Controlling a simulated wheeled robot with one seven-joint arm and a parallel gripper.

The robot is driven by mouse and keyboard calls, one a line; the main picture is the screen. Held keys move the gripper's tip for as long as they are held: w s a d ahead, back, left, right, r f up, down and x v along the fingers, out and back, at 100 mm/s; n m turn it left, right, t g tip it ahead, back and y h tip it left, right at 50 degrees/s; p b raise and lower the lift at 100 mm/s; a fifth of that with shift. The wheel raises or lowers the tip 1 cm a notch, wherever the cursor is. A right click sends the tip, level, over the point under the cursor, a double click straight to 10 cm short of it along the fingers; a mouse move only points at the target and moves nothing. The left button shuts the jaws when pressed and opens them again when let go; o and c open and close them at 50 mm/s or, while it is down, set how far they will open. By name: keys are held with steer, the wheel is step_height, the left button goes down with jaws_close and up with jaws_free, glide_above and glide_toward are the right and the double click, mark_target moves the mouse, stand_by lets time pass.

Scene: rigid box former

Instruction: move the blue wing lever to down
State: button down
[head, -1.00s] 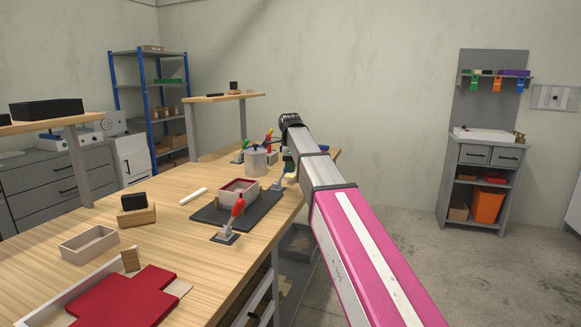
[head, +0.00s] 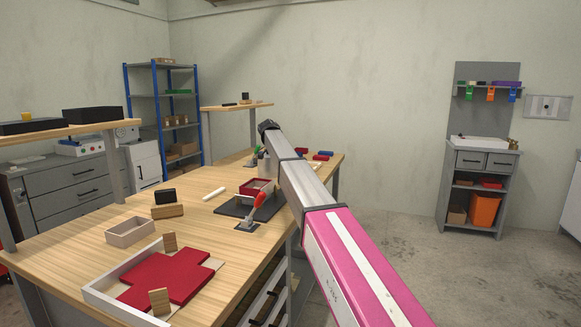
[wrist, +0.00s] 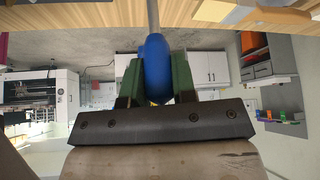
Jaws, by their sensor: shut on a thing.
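The blue wing lever (wrist: 156,68) shows in the wrist view as a rounded blue grip on a grey rod that runs to the top edge. My gripper (wrist: 155,82) is shut on the blue grip, with a green finger on each side. In the head view my own arm hides the gripper and the blue lever, so I cannot tell how the lever is tilted there. The box former's dark base (head: 264,212) carries a red-lined box (head: 252,189). A lever with a red grip (head: 262,199) stands at its front side.
The wooden bench (head: 70,233) holds a red cross-shaped blank (head: 172,276), an open pale tray (head: 129,232), a white roll (head: 213,193) and a black block on wood (head: 165,196). Red and blue pieces (head: 310,155) lie at the far end. Open floor lies right of the bench.

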steer(key=shift+w+a+f+g+h, duration=0.1)
steer(key=shift+w+a+g+h, duration=0.15)
steer(key=shift+a+h, duration=0.35)
steer(key=shift+w+a+f+g+h, duration=0.15)
steer(key=shift+w+a+h, duration=0.1)
steer(key=shift+a+h, duration=0.3)
steer(key=c, duration=0.9)
jaws_free()
